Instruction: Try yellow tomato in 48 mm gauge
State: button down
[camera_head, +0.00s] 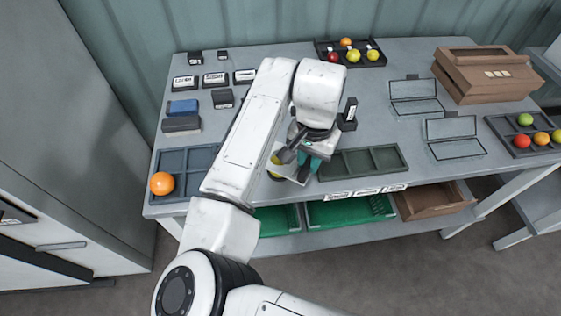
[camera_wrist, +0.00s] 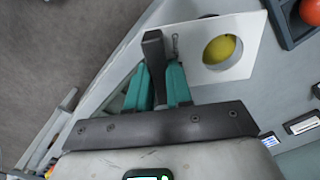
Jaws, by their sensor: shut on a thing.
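My gripper (camera_head: 309,163) is over the front middle of the bench. In the wrist view my gripper's teal fingers (camera_wrist: 158,80) are shut on the dark handle (camera_wrist: 153,50) of a pale flat gauge plate (camera_wrist: 248,72) with one round hole. The plate also shows in the head view (camera_head: 292,177), partly behind my wrist. The yellow tomato (camera_wrist: 219,49) shows through the hole; I cannot tell whether it is in the hole or below it. In the head view the yellow tomato (camera_head: 276,160) is mostly hidden. No size mark on the plate is readable.
A divided tray (camera_head: 186,158) with an orange tomato (camera_head: 162,183) stands left; an empty divided tray (camera_head: 363,161) stands right. Trays with tomatoes stand at the back (camera_head: 381,60) and far right (camera_head: 494,122). A brown box (camera_head: 485,75), small labelled blocks and outlined frames occupy the bench.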

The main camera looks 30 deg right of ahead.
jog(key=shift+r+p, duration=1.9)
jog(key=shift+r, duration=0.45)
